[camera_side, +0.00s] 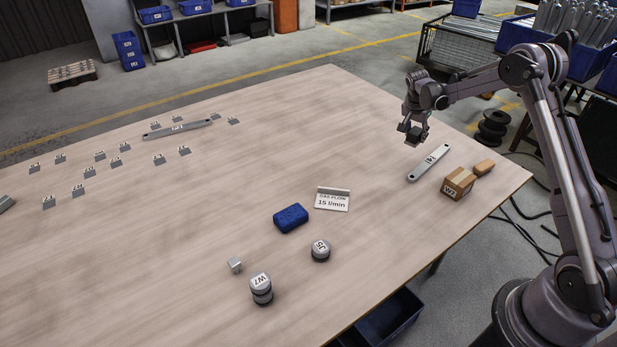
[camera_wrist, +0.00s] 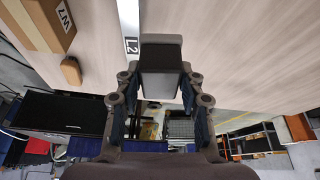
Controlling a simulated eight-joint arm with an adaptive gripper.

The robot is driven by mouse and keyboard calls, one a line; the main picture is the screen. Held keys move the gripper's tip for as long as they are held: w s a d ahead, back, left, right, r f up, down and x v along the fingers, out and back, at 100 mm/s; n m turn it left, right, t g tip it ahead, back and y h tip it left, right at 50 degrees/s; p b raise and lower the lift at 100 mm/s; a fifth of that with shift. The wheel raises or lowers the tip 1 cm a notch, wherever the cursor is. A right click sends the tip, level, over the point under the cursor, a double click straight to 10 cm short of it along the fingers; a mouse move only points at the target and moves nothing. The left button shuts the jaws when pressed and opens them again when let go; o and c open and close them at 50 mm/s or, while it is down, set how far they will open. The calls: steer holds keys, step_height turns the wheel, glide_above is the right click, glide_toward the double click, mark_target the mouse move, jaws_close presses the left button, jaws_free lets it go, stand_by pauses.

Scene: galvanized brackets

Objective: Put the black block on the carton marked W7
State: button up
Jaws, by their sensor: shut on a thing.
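My gripper (camera_side: 413,129) is over the right part of the table, in the air above and left of the metal bar marked L2. It is shut on the black block (camera_wrist: 161,52), which shows between the fingers in the wrist view as a dark block with a greyer face. The carton marked W7 (camera_side: 458,184) is a small brown box near the table's right edge, with nothing on top. It also shows at the top left of the wrist view (camera_wrist: 40,22). The block is apart from the carton.
The L2 bar (camera_side: 429,162) lies left of the carton, and a brown rounded piece (camera_side: 484,167) lies just behind it. A can also marked W7 (camera_side: 261,289), a J5 can (camera_side: 320,251), a blue sponge (camera_side: 291,218) and a sign (camera_side: 332,200) stand farther left.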

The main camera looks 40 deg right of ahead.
steer(key=s+d+r+m+g, duration=0.1)
steer(key=s+d+r, duration=0.2)
steer(key=s, duration=1.1)
steer(key=s+d+r+m, duration=0.2)
steer(key=s+d+r, duration=0.2)
steer(key=s, duration=1.1)
glide_above(464, 175)
steer(key=a, duration=0.2)
steer(key=f, duration=0.7)
steer(key=shift+d, duration=0.25)
steer(key=shift+f, duration=2)
steer(key=shift+f, duration=0.15)
steer(key=o, duration=1.2)
steer(key=shift+c, duration=0.2)
